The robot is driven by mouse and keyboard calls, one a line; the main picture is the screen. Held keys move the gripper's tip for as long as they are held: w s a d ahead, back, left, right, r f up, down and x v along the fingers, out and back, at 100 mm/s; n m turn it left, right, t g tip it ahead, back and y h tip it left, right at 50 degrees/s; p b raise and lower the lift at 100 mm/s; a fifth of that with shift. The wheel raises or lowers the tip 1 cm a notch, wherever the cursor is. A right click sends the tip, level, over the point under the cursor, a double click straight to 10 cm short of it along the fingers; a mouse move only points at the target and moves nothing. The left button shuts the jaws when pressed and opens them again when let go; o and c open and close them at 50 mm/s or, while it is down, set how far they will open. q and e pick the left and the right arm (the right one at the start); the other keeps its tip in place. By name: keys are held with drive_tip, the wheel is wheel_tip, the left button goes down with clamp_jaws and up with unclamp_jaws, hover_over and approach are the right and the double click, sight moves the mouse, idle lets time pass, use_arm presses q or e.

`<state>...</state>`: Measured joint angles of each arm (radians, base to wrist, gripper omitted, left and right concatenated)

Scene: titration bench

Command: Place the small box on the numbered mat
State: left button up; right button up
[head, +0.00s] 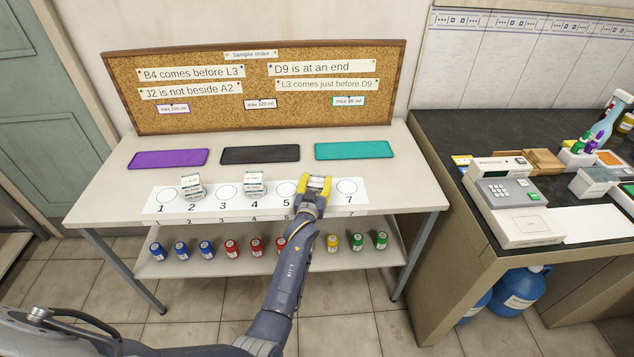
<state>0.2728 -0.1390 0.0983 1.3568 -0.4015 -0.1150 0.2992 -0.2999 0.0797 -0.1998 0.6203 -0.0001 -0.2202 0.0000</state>
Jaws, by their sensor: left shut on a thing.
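The numbered mat (207,203) is a white strip with circles along the front of the white table. One small white labelled box (191,186) stands at number 2, and another (255,184) stands at number 4. My left gripper (315,183), with yellow fingers, is over the mat between numbers 5 and 7, where it hides the 6. It is shut on a small white box (316,180), of which only the pale top shows between the fingers. I cannot tell whether this box touches the mat. My right gripper is not in view.
Purple (168,158), black (260,155) and teal (354,150) mats lie behind the strip. A cork board (256,90) with clue cards stands at the back. Several coloured jars (231,248) stand on the lower shelf. A dark counter (480,125) with instruments is at right.

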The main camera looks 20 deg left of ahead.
use_arm(q)
drive_tip(key=o, duration=1.1)
drive_tip(key=shift+f, duration=0.1)
drive_tip(key=shift+o, duration=0.2)
drive_tip(key=s+d+f+m+h, duration=0.2)
drive_tip(key=s+d, duration=0.1)
drive_tip(key=s, duration=1.5)
drive_tip(key=s+f+m+g, duration=0.1)
drive_tip(key=s+f+g, duration=0.2)
drive_tip(key=s+f, duration=0.7)
drive_tip(key=s+f+g, duration=0.3)
drive_tip(key=s+f, duration=0.1)
drive_tip(key=f, duration=1.1)
drive_tip(key=s+f+m+g, duration=0.1)
drive_tip(key=s+f+g, duration=0.2)
drive_tip(key=s+f, duration=0.7)
drive_tip(key=s+a+f+g, duration=0.2)
drive_tip(key=s+f, duration=0.4)
drive_tip(key=s, duration=0.4)
drive_tip(key=s+a+f+g, duration=0.2)
drive_tip(key=s+f, duration=0.4)
drive_tip(key=s, duration=0.4)
drive_tip(key=s+a+f+g, duration=0.2)
drive_tip(key=s+f, duration=0.4)
drive_tip(key=s, duration=0.4)
drive_tip(key=shift+a+m+g, duration=0.4)
drive_tip(key=shift+g, duration=0.1)
drive_tip(key=shift+f, duration=0.1)
